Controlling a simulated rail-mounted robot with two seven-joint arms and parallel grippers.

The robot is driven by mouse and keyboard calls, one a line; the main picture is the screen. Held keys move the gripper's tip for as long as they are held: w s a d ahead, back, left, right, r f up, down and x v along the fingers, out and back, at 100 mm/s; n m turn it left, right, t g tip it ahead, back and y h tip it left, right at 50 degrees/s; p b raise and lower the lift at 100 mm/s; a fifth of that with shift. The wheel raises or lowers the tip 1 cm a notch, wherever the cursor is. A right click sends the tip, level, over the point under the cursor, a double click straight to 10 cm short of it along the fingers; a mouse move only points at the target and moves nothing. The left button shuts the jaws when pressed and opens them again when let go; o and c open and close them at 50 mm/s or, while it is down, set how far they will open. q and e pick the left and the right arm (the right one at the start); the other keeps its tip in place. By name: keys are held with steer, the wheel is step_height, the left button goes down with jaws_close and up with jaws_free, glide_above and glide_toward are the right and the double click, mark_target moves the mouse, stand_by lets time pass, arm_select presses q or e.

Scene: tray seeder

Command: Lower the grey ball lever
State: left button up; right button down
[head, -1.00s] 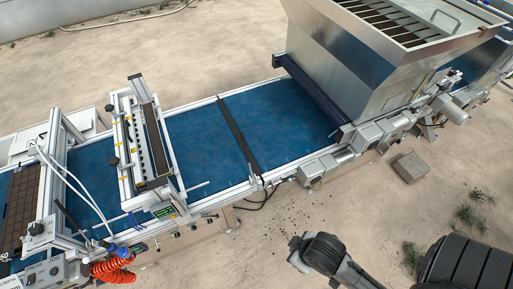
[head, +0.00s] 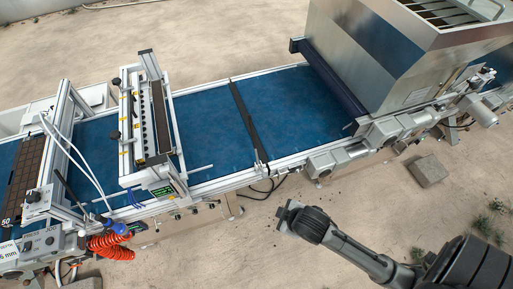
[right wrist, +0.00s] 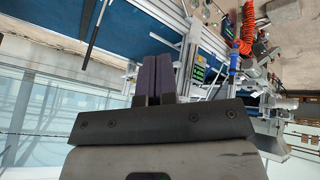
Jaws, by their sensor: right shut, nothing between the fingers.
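I cannot make out the grey ball lever for certain in either view. The left end of the seeder line carries a control block (head: 40,243) with small knobs, and a thin dark rod (head: 70,192) slants above it. My right gripper (right wrist: 153,78) is shut and empty, its two dark fingers together in the right wrist view. In the head view my right arm comes in from the lower right, and its end (head: 290,214) is over the sandy ground in front of the line, apart from the machine. My left gripper is not in view.
A blue conveyor belt (head: 208,120) crosses the scene, with a metal hopper (head: 425,75) at right and a nozzle frame (head: 132,130) over it. An orange coiled hose (head: 110,248) hangs at lower left. A stone block (head: 427,171) lies on the ground. Open sand lies in front.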

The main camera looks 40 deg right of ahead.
steer(key=w+d+f+n+t+b, duration=0.2)
steer(key=w+d+f+n+b, duration=0.15)
steer(key=w, duration=0.25)
steer(key=w+d+f+n+t+b, duration=0.1)
steer(key=w+d+f+n+b, duration=0.15)
steer(key=w+f+b, duration=0.35)
arm_select(q)
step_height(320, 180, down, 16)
steer(key=b, duration=0.4)
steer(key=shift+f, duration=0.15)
arm_select(e)
steer(key=w+d+r+n+t+h, duration=0.1)
steer(key=w+d+n+t, duration=0.2)
steer(key=w+d, duration=0.7)
steer(key=shift+r, duration=0.3)
steer(key=shift+w, duration=0.1)
steer(key=b, duration=0.1)
glide_toward(254, 139)
steer(key=x, duration=0.5)
steer(key=shift+w+f, duration=0.15)
steer(key=shift+w, duration=0.05)
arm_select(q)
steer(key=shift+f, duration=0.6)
arm_select(e)
steer(key=shift+x, duration=1)
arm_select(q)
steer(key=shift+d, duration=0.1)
